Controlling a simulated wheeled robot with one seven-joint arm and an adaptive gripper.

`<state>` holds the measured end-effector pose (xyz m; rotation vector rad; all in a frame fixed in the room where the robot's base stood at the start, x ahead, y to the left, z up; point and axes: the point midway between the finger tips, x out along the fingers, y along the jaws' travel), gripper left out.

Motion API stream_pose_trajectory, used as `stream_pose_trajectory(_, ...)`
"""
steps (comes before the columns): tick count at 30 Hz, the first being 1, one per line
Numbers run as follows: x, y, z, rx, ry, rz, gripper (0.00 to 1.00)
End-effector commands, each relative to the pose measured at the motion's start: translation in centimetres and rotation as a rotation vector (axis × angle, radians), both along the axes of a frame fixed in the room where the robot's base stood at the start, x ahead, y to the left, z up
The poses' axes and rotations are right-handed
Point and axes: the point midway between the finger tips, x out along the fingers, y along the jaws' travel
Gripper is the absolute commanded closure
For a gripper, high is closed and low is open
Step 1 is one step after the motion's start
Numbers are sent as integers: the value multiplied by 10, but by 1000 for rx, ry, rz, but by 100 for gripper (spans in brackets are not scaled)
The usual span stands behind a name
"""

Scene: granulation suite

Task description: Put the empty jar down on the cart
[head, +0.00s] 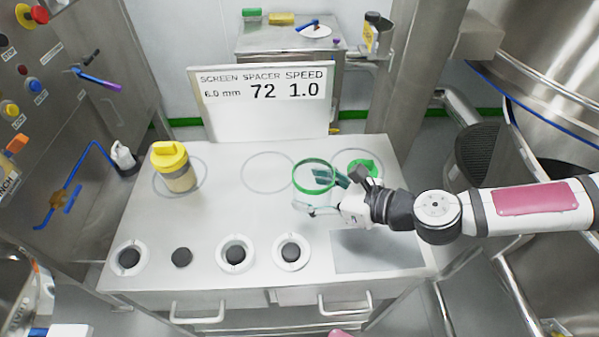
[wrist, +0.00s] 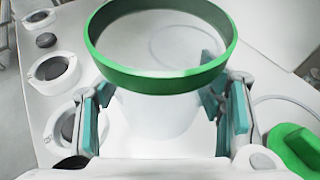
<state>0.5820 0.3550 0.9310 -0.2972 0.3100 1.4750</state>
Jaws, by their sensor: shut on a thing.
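The empty jar is clear with a green rim (head: 314,177); its rim also shows large in the wrist view (wrist: 160,82). My gripper (head: 328,194) is shut on the jar's clear body, with a teal-padded finger on each side in the wrist view (wrist: 160,112). The jar looks upright over the right part of the cart top (head: 225,213). I cannot tell whether its base touches the cart. A green lid (head: 362,169) lies on the cart behind my gripper, inside a ring mark.
A yellow-lidded jar (head: 176,167) with tan contents stands at left on the cart. An empty ring mark (head: 268,173) lies in the middle. White rings and dark discs (head: 236,254) line the front. A sign (head: 263,105) stands at the back edge.

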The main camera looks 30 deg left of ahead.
Motion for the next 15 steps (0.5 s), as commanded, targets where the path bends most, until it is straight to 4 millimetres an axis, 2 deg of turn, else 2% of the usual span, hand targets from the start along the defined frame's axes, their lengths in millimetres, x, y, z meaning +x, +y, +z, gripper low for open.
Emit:
stream_pose_trajectory(1,11,7,-1,1,-5,0,99)
stream_pose_trajectory(9,66,42,-7,1,-3,-1,99)
stream_pose_trajectory(15,92,57,-9,1,-1,-2,99)
